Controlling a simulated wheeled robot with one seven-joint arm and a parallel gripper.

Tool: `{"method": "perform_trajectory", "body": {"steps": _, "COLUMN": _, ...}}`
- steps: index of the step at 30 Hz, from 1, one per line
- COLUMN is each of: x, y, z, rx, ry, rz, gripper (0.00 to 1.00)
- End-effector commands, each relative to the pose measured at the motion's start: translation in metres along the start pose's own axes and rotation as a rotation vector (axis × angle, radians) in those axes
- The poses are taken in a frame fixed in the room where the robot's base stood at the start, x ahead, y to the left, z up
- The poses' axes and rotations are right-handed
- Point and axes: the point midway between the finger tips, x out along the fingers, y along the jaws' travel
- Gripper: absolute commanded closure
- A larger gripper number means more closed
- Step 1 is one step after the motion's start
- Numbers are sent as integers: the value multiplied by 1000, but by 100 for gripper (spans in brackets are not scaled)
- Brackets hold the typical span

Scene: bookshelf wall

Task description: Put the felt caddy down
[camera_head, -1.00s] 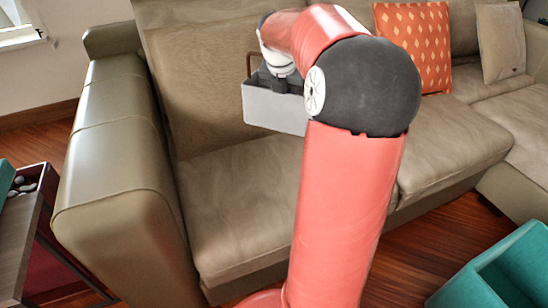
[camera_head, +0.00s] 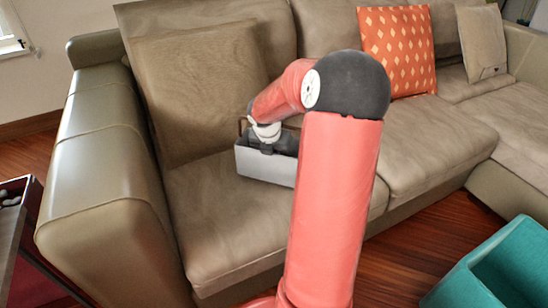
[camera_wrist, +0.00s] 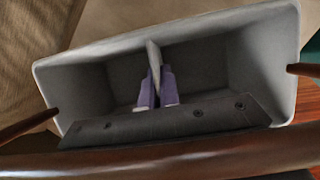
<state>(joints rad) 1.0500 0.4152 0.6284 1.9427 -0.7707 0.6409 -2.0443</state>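The felt caddy (camera_head: 265,164) is a grey open box with a brown handle. It is low over the left sofa seat, before the back cushion; I cannot tell whether its base touches the seat. In the wrist view, the caddy (camera_wrist: 258,30) shows its empty-looking compartments and a middle divider. My gripper (camera_wrist: 156,85) has purple fingertips close on both sides of that divider and appears shut on it. The handle crosses the bottom of this view. In the head view, my arm hides the caddy's right end and the fingertips are hidden.
The beige sofa seat (camera_head: 210,215) has free room in front of and left of the caddy. The sofa's left armrest (camera_head: 95,190) rises beside it. An orange patterned pillow (camera_head: 398,50) leans farther right. A teal box (camera_head: 450,292) stands on the floor at the lower right.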

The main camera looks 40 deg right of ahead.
Motion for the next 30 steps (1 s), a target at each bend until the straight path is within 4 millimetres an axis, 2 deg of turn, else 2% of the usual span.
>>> {"method": "perform_trajectory", "body": {"steps": 1, "x": 11, "y": 0, "z": -5, "rx": -1, "ry": 1, "rz": 0, "gripper": 100}}
{"method": "perform_trajectory", "body": {"steps": 3, "x": 17, "y": 0, "z": -7, "rx": 0, "ry": 0, "rz": 1, "gripper": 100}}
{"method": "perform_trajectory", "body": {"steps": 13, "x": 18, "y": 0, "z": -7, "rx": 0, "ry": -1, "rz": 0, "gripper": 100}}
{"method": "perform_trajectory", "body": {"steps": 18, "x": 18, "y": 0, "z": -7, "rx": 1, "ry": -1, "rz": 0, "gripper": 77}}
{"method": "perform_trajectory", "body": {"steps": 19, "x": 18, "y": 0, "z": -7, "rx": 1, "ry": -1, "rz": 0, "gripper": 75}}
{"method": "perform_trajectory", "body": {"steps": 26, "x": 18, "y": 0, "z": -7, "rx": 1, "ry": -1, "rz": 0, "gripper": 75}}
{"method": "perform_trajectory", "body": {"steps": 30, "x": 10, "y": 0, "z": -6, "rx": 1, "ry": -3, "rz": 1, "gripper": 75}}
